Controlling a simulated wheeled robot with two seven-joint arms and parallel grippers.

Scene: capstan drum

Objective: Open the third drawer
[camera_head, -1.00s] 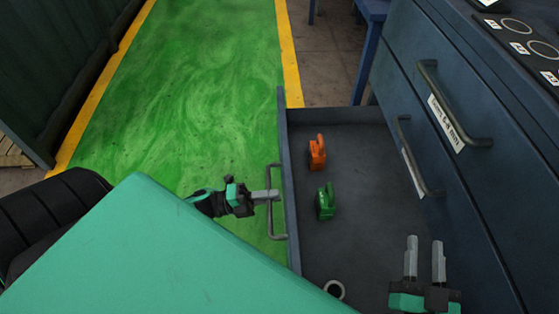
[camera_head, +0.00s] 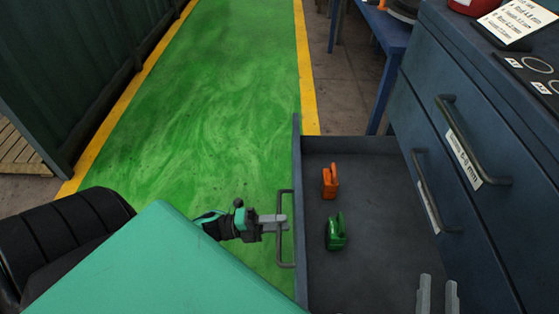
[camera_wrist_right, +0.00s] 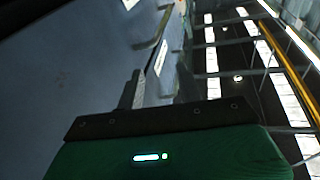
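The third drawer (camera_head: 297,170) down stands pulled out from the blue cabinet, below two shut drawers. My left gripper (camera_head: 280,222) is at the outer side of its front. Its fingers lie across the grey bar handle (camera_head: 285,250) and appear shut on it; the underside of the grip is hidden. My right gripper (camera_head: 438,295) is at the bottom right of the head view, its two fingers parallel and apart, with nothing between them. Its fingers (camera_wrist_right: 137,90) also show in the right wrist view, beside blue cabinet faces.
Inside the drawer are an orange object (camera_head: 330,183) and a green object (camera_head: 335,233). The upper drawers have projecting handles (camera_head: 472,145) (camera_head: 435,200). A blue table (camera_head: 385,40) stands behind. The green floor (camera_head: 220,110) left of the drawer is clear.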

